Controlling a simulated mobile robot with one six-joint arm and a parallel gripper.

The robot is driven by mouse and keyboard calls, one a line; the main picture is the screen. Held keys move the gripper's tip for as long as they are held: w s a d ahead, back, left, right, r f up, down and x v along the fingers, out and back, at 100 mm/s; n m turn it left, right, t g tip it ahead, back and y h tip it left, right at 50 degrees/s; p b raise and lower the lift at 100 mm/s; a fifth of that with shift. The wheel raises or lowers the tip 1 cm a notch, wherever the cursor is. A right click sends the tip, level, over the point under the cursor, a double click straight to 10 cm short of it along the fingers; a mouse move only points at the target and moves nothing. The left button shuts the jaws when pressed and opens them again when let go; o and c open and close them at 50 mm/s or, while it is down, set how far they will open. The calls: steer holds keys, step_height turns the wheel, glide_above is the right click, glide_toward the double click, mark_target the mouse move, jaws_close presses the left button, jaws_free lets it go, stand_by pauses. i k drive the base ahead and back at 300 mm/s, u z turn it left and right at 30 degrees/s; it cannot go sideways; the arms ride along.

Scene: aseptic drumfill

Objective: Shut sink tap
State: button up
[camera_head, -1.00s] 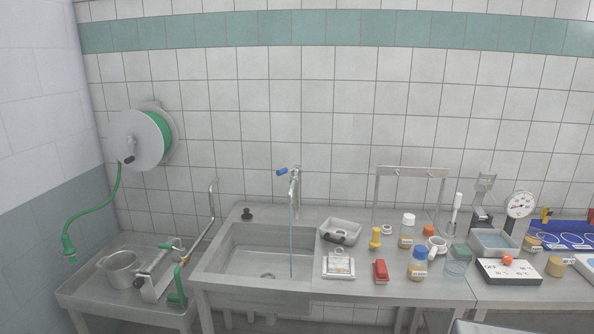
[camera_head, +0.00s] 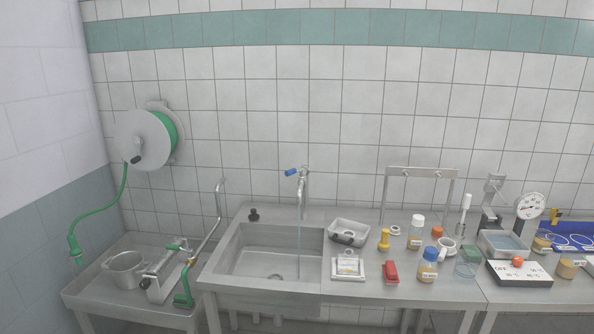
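The sink tap (camera_head: 302,186) stands behind the right part of the steel sink basin (camera_head: 262,262), against the tiled wall. It is a metal spout with a blue lever handle (camera_head: 291,172) sticking out to the left at its top. A thin stream of water (camera_head: 299,235) falls from the spout toward the basin. A black knob-like piece (camera_head: 253,215) sits on the back left rim of the sink. My gripper is not in view.
A hose reel (camera_head: 145,138) hangs on the wall at left. A pot (camera_head: 126,269) and a clamp-like device (camera_head: 165,270) stand on the left bench.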

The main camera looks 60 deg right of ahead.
mark_target(293, 171)
steer(key=u, duration=0.05)
steer(key=i, duration=1)
steer(key=z, duration=0.05)
